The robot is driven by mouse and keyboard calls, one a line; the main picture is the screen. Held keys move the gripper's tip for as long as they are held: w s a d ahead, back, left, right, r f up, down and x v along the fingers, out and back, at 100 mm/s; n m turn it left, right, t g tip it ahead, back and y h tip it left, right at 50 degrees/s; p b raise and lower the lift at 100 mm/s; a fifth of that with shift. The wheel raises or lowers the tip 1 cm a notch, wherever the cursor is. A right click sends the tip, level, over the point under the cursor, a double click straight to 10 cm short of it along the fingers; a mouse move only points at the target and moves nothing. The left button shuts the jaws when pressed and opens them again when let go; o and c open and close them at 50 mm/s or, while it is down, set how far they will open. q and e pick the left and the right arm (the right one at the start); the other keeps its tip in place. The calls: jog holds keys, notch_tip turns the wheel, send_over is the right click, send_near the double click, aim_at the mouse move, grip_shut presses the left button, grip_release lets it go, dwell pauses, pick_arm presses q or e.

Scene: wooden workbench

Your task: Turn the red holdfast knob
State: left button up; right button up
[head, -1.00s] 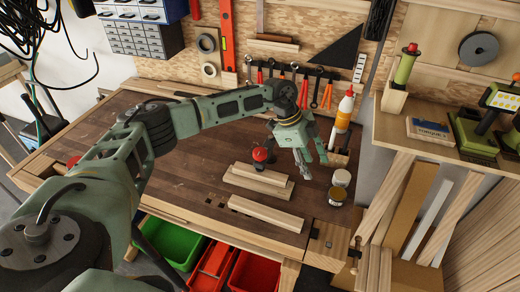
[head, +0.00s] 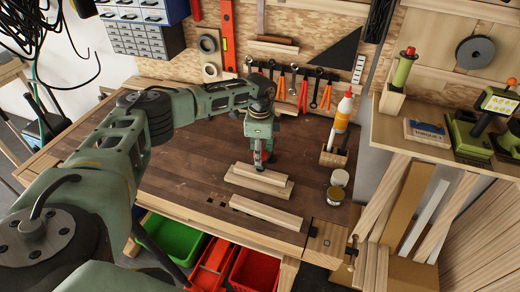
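My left gripper (head: 258,162) points down at the far edge of the stacked pale boards (head: 262,182) on the workbench (head: 200,165). Its fingers are at the spot where the red holdfast knob stood in the earlier head view. The gripper hides most or all of the knob, with at best a trace of red between the fingers. I cannot tell whether the fingers touch it or have closed on it. My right gripper is not in view.
A loose board (head: 265,212) lies in front of the stack. Pliers and wrenches (head: 300,88) hang behind. The bench's left part is largely clear.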

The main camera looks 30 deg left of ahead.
pick_arm(q)
jog(key=shift+f, duration=0.1)
jog(key=shift+c, duration=0.4)
jog(key=c, duration=0.7)
jog(key=shift+c, duration=1.4)
jog(key=shift+f, duration=0.1)
